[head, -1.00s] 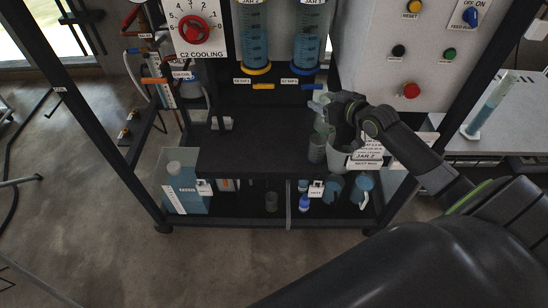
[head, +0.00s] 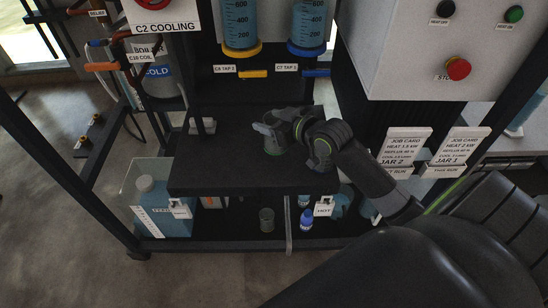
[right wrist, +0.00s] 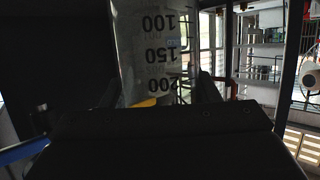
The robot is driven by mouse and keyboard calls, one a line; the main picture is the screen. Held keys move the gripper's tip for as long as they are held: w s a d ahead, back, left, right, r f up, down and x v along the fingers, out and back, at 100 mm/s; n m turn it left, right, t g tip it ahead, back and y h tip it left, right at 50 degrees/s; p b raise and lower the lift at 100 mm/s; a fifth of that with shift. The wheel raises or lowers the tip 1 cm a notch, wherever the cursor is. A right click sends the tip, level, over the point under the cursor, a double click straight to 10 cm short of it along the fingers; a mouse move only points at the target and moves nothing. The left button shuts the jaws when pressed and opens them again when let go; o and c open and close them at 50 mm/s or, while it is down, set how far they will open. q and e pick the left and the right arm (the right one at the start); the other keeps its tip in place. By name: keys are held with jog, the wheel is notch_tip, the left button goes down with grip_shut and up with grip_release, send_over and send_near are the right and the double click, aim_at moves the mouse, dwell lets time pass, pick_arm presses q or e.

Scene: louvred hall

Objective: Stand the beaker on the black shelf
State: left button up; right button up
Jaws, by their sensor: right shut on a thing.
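The beaker (head: 272,147) is a clear glass one with a greenish rim at its lower end. My right gripper (head: 276,128) is shut on it and holds it over the black shelf (head: 215,165). The beaker looks upright, close to the shelf top; I cannot tell whether it touches. In the right wrist view, the beaker (right wrist: 155,45) fills the space between the fingers, its printed 100, 150 and 200 marks upside down. My left gripper is not in view.
Two blue-filled cylinders (head: 241,22) with taps hang above the shelf's back. Job cards (head: 402,150) stand at the right. Below are a blue container (head: 160,205), a glass (head: 266,219) and a blue bottle (head: 306,219). The shelf's left part is mostly clear.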

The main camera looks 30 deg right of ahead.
aim_at(272, 145)
notch_tip(272, 145, down, 8)
jog(key=shift+f+b, duration=0.15)
jog(key=shift+b, duration=0.7)
jog(key=shift+f, duration=0.15)
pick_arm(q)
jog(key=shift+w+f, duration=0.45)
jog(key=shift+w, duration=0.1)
pick_arm(e)
jog(key=shift+f, duration=0.2)
jog(key=o, duration=1.2)
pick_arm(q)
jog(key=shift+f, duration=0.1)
pick_arm(e)
jog(key=shift+r, duration=0.1)
